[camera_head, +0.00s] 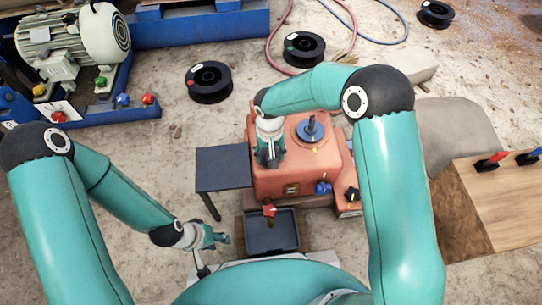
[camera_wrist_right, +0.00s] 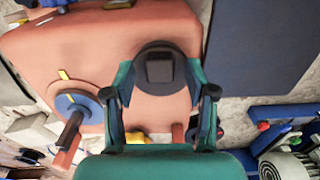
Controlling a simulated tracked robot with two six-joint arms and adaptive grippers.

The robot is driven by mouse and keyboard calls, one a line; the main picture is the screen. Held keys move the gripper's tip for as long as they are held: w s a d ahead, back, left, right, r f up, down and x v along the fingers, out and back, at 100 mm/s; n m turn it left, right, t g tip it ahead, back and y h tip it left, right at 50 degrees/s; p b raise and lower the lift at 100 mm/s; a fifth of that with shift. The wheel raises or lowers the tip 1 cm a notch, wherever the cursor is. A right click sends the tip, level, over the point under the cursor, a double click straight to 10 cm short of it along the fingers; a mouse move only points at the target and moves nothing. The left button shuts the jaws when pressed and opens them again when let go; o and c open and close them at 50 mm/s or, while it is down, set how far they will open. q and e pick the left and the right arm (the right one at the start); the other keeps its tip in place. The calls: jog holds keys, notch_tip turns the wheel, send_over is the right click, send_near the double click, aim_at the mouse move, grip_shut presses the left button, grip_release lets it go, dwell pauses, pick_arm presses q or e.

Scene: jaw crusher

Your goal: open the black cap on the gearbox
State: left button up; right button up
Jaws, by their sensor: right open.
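The orange gearbox (camera_head: 325,172) stands in the middle of the head view, and it fills much of the right wrist view (camera_wrist_right: 100,40). The black cap (camera_wrist_right: 159,68), round with a square raised knob, sits on its top. My right gripper (camera_head: 269,158) is over the left part of the gearbox top and hides the cap in the head view. In the right wrist view its open fingers (camera_wrist_right: 160,82) stand on either side of the cap; contact cannot be made out. My left gripper (camera_head: 218,238) is low, left of the gearbox, apart from it; its jaws are unclear.
A blue disc with an upright shaft (camera_head: 311,130) stands on the gearbox, right of my right gripper. A dark plate (camera_head: 223,168) stands to the left. A dark tray (camera_head: 271,232) lies in front. A wooden table (camera_head: 505,205) is at the right.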

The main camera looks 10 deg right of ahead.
jog(key=shift+f, duration=0.35)
grip_shut()
